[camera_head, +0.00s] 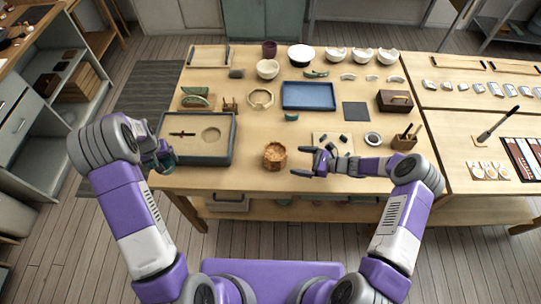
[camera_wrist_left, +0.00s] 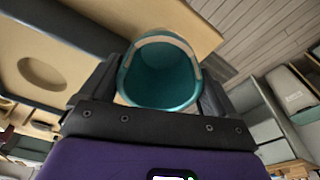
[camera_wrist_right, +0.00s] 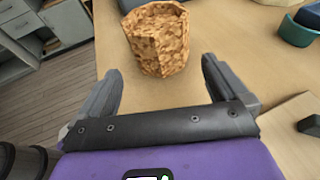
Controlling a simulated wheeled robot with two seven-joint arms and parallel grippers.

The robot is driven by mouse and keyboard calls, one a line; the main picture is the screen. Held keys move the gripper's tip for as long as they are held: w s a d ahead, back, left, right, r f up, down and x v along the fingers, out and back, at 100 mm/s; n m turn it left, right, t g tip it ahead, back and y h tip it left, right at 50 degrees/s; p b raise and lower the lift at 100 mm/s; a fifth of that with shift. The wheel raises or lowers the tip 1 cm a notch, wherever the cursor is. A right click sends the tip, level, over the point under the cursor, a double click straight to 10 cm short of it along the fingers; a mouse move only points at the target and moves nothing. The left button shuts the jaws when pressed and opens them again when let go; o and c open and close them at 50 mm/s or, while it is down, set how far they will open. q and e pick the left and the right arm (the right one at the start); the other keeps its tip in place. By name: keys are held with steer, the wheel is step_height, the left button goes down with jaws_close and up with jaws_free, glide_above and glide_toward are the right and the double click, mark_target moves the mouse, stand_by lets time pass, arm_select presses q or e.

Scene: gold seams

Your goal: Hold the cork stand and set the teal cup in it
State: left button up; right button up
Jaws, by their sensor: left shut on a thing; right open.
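The cork stand (camera_head: 275,156) stands upright near the front edge of the table, brown and speckled, with an opening in its top. In the right wrist view the cork stand (camera_wrist_right: 158,40) is ahead of the fingertips, apart from them. My right gripper (camera_head: 308,162) is open and empty, just right of the stand, its fingers pointing at it. My left gripper (camera_head: 163,160) is shut on the teal cup (camera_wrist_left: 160,75), at the table's front left corner. In the head view the cup is mostly hidden by the gripper.
A grey tray (camera_head: 229,150) with a round hollow lies between my left gripper and the stand. A blue tray (camera_head: 308,96) lies behind the stand. A small teal piece (camera_head: 291,117) lies nearby. A wooden block with tools (camera_head: 404,141) stands right.

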mark_target(278, 158)
arm_select(q)
step_height(278, 158, down, 3)
steer(key=b, duration=0.2)
steer(key=shift+r+b, duration=0.2)
steer(key=shift+b, duration=0.1)
arm_select(e)
steer(key=x, duration=0.7)
steer(key=shift+a+f, duration=0.3)
steer(key=shift+f, duration=0.05)
arm_select(q)
steer(key=shift+f+b, duration=0.55)
arm_select(e)
steer(key=shift+x, duration=1)
steer(key=shift+w+r, duration=0.1)
steer(key=c, duration=0.3)
steer(key=shift+r, duration=0.1)
steer(key=shift+c, duration=0.2)
